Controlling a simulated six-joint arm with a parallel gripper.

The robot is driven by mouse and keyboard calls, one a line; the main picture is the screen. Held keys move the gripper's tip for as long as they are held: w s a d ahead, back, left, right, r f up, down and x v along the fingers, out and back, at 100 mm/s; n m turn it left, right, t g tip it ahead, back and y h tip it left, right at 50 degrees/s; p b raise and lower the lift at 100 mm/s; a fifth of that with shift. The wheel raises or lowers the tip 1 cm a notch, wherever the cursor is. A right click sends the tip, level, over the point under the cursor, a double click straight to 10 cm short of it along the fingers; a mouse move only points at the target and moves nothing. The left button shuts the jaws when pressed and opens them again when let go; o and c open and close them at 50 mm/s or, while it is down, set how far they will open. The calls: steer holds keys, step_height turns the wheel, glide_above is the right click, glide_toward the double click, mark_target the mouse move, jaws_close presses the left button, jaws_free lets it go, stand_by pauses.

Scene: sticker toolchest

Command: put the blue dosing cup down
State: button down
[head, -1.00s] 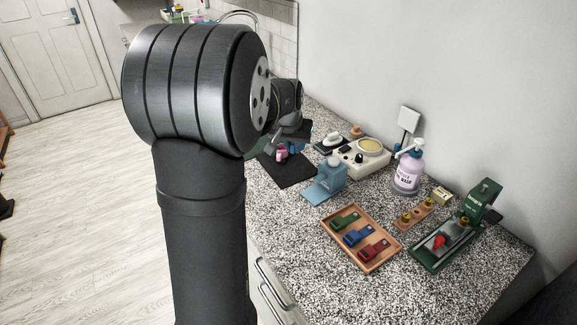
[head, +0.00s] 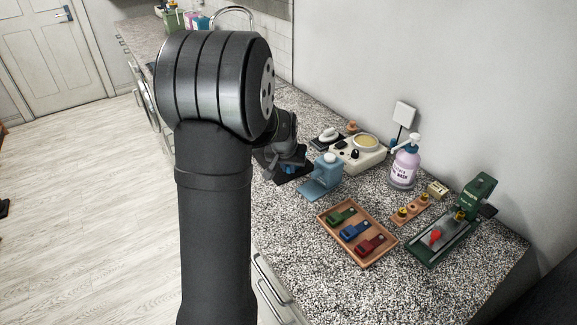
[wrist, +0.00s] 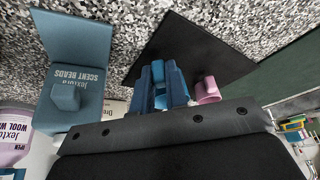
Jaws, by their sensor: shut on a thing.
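The blue dosing cup (wrist: 159,76) is between the fingers of my gripper (wrist: 162,90) in the wrist view. My gripper is shut on it, and the fingers cover its sides. In the head view a little blue shows at my gripper (head: 288,168), low over the black mat (head: 296,179). The mat (wrist: 192,48) lies behind the cup in the wrist view. I cannot tell whether the cup touches it. A pink cup (wrist: 208,88) is close beside the fingers, to the right in the wrist view. My arm hides it in the head view.
A blue scent beads container (head: 322,176) stands right of the mat. Behind are a small iron (head: 327,137) and a cream device (head: 358,155). A wool wash bottle (head: 405,165), a wooden clip tray (head: 324,226) and a green press (head: 462,222) stand further right.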

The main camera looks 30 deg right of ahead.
steer(key=c, duration=1.4)
jaws_free()
steer(key=shift+c, duration=0.2)
steer(key=v, duration=1.2)
steer(key=shift+w, duration=0.1)
steer(key=x, duration=1.2)
steer(key=shift+r, duration=1.45)
